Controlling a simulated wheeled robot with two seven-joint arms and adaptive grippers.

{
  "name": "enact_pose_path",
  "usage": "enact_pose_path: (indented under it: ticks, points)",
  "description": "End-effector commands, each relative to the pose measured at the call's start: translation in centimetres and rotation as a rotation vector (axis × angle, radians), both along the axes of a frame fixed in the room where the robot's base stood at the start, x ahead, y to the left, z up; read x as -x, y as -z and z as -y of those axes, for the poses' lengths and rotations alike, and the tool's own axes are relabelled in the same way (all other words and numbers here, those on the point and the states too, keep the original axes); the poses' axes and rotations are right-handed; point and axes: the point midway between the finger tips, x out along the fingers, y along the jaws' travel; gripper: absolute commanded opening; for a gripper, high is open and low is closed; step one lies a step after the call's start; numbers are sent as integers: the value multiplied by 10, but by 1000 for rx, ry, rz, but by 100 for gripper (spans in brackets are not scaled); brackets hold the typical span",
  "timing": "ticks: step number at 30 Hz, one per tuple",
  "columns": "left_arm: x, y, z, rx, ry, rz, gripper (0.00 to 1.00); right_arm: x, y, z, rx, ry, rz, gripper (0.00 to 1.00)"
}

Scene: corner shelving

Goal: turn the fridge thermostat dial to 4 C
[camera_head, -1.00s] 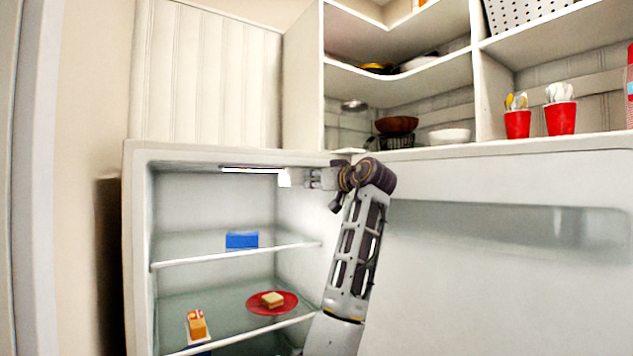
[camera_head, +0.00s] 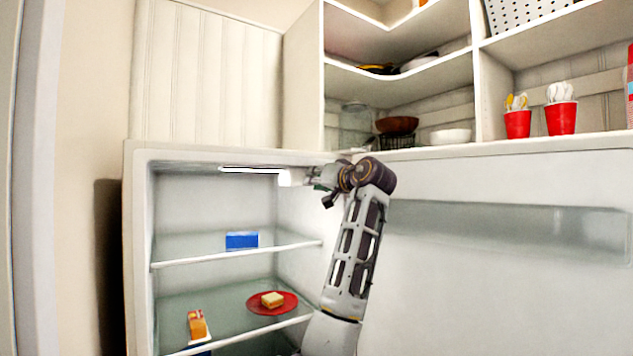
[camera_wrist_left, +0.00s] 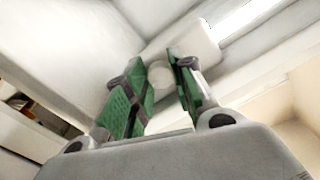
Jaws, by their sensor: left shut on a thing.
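The fridge (camera_head: 140,250) stands open. A white thermostat housing (camera_head: 289,177) is at the top right of its inside, beside the light strip; it also shows in the left wrist view (camera_wrist_left: 195,42). The round white dial (camera_wrist_left: 160,75) sits between the green finger pads of my left gripper (camera_wrist_left: 160,70), which is shut on it. In the head view my left gripper (camera_head: 308,177) is at the housing, and its fingers hide the dial. I cannot read any marks on the dial. My right gripper is not in view.
A lit strip (camera_head: 252,170) runs under the fridge ceiling. Shelves below hold a blue box (camera_head: 242,240), a red plate (camera_head: 259,308) with food, and a small packet (camera_head: 197,325). The fridge door (camera_head: 500,270) stands open at right. Open shelving is above.

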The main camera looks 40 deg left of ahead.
Motion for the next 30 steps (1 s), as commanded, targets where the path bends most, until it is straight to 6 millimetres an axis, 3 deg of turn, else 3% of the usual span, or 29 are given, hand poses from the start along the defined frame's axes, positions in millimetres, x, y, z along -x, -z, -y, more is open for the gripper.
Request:
enact_pose_path:
  ticks: [5, 6, 11, 30]
  points:
    - [0, 0, 0, 1, 1, 1, 1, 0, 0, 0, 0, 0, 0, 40]
    - [0, 0, 0, 1, 1, 1, 28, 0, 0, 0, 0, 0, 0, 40]
    - [0, 0, 0, 0, 1, 1, 47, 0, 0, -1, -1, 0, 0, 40]
    - [0, 0, 0, 22, 0, 54, 47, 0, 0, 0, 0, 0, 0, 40]
